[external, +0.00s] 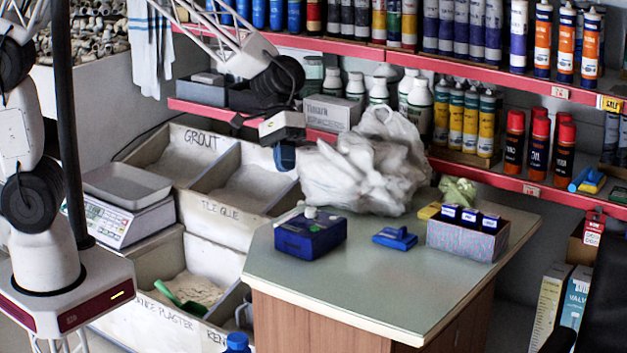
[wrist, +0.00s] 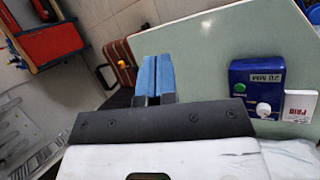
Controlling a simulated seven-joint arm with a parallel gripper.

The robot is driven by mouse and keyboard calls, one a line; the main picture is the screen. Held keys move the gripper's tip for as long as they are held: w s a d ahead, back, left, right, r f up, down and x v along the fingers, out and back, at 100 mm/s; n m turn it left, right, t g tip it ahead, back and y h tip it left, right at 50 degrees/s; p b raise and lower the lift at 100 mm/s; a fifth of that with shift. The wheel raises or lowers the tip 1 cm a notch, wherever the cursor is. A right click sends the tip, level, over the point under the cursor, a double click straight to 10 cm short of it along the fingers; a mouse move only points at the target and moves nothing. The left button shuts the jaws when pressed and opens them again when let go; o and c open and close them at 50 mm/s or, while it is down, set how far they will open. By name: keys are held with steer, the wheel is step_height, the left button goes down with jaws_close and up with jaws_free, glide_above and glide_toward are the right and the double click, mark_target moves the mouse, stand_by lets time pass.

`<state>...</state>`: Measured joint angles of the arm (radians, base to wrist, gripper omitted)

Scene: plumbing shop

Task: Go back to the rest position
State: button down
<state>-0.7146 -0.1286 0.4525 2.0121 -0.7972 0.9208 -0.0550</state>
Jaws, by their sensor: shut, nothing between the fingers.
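My gripper (external: 285,168) hangs in the air in the external view, above and behind the counter's left back corner, in front of the shelves. Its blue fingers point down. In the wrist view the two blue fingers (wrist: 153,72) lie side by side, pressed together with nothing between them. The grey-green counter (external: 350,270) is below and in front, and it also shows in the wrist view (wrist: 212,60). My gripper touches nothing that I can see.
A blue box (external: 310,240) stands on the counter; the wrist view shows its "20 MM" label. A blue fitting (external: 395,238), a carton with blue-topped items (external: 467,240) and a white plastic bag (external: 365,175) are nearby. Labelled bins (external: 185,160) stand left; the counter's front is clear.

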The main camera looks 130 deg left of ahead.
steer(key=s+d+r+m+g, duration=0.1)
steer(key=s+d+r+m, duration=0.15)
steer(key=d, duration=0.35)
steer(key=s+d+r+m+g, duration=0.1)
steer(key=d+r+m, duration=0.15)
steer(key=d, duration=0.45)
steer(key=s+d+r+m+y, duration=0.2)
steer(key=s+d+m, duration=0.3)
steer(key=s+d, duration=0.4)
steer(key=s+d+r+m+y, duration=0.2)
steer(key=s+d+r+m, duration=0.2)
steer(key=s+d, duration=0.6)
steer(key=shift+d+r+m+y, duration=0.15)
steer(key=shift+r+m+y, duration=0.25)
steer(key=shift+m, duration=0.2)
